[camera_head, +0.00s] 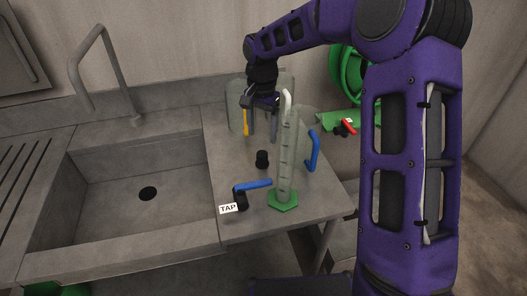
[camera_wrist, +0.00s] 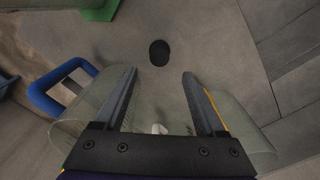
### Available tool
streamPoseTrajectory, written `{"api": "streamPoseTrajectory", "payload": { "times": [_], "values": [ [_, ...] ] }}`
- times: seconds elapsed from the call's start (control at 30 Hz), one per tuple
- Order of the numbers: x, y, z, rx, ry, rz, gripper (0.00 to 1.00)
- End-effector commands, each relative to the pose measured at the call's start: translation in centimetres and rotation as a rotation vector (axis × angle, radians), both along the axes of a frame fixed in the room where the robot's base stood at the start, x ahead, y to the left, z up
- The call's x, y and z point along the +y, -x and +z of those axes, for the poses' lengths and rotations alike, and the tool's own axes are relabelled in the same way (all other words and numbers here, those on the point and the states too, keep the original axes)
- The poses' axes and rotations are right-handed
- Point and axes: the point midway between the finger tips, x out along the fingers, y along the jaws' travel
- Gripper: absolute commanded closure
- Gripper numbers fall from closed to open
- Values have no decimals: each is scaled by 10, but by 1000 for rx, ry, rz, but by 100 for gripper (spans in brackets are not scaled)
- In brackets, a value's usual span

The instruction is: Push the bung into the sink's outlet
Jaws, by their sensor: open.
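The bung (camera_head: 262,159) is a short black cylinder standing on the grey worktop right of the sink. In the wrist view the bung (camera_wrist: 159,53) is a dark round shape just beyond the gap between my fingertips. The sink (camera_head: 110,185) is a grey basin at the left, and its outlet (camera_head: 147,194) is a dark, uncovered round hole in the floor of the basin. My gripper (camera_head: 262,137) points down above the worktop, behind the bung. It is open, with nothing between its fingers (camera_wrist: 158,76). The measuring cylinder partly overlaps the gripper area in the head view.
A tall clear measuring cylinder (camera_head: 285,160) on a green base stands right of the bung. A blue tap lever (camera_head: 253,185) is in front. A blue handle (camera_head: 313,151) and clear vessels (camera_head: 303,121) are close by. The tall faucet (camera_head: 75,78) rises behind the sink.

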Motion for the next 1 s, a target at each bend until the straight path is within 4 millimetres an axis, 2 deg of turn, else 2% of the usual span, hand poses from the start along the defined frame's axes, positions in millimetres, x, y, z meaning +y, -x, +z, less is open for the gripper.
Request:
{"api": "streamPoseTrajectory", "payload": {
  "times": [0.27,0.7,0.83,1.0],
  "values": [
    [0,0,-23,3,1,1,28],
    [0,0,-83,1,2,1,28],
    [0,0,-95,1,-1,0,28],
    [0,0,-100,1,-1,0,28]
  ]
}}
